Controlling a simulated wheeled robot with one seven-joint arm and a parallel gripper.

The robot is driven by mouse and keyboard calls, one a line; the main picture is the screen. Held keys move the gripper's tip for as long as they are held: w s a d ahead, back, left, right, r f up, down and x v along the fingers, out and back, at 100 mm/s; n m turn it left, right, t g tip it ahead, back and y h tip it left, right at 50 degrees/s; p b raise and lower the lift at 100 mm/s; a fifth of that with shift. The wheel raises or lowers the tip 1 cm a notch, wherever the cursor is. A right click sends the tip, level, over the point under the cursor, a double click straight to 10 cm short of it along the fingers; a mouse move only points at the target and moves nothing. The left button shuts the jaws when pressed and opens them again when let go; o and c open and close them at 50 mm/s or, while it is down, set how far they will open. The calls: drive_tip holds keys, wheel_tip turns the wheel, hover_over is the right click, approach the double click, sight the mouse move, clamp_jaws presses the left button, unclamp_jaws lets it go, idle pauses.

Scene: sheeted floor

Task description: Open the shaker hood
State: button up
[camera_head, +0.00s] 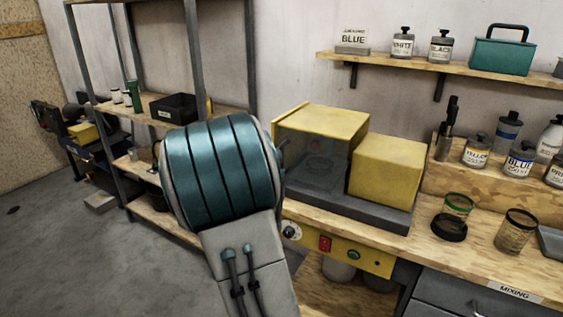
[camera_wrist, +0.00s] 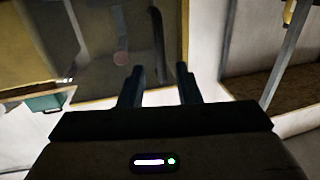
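The shaker hood (camera_head: 325,120) is a yellow box with a clear, dark-tinted front, on the bench beside a yellow housing (camera_head: 388,170). It looks closed. A round shape shows dimly inside. In the wrist view the hood's tinted panel (camera_wrist: 100,50) and pale yellow edge fill the upper left. A dark curved bar (camera_wrist: 157,45), perhaps the hood's handle, stands just beyond the fingertips, between them in the picture. My gripper (camera_wrist: 158,72) is open, with nothing visible between its fingers; contact with the bar cannot be told. In the head view my arm hides the gripper.
Below the hood is a yellow control panel (camera_head: 340,250) with a knob and buttons. Jars (camera_head: 515,230) and a dark lid stand on the bench to the right. A metal shelf rack (camera_head: 195,60) stands to the left. A wall shelf (camera_head: 440,64) holds bottles and a teal box (camera_head: 498,55).

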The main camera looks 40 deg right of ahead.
drive_tip(key=x, duration=0.8)
drive_tip(key=shift+p, duration=0.3)
drive_tip(key=shift+a, duration=0.1)
clamp_jaws()
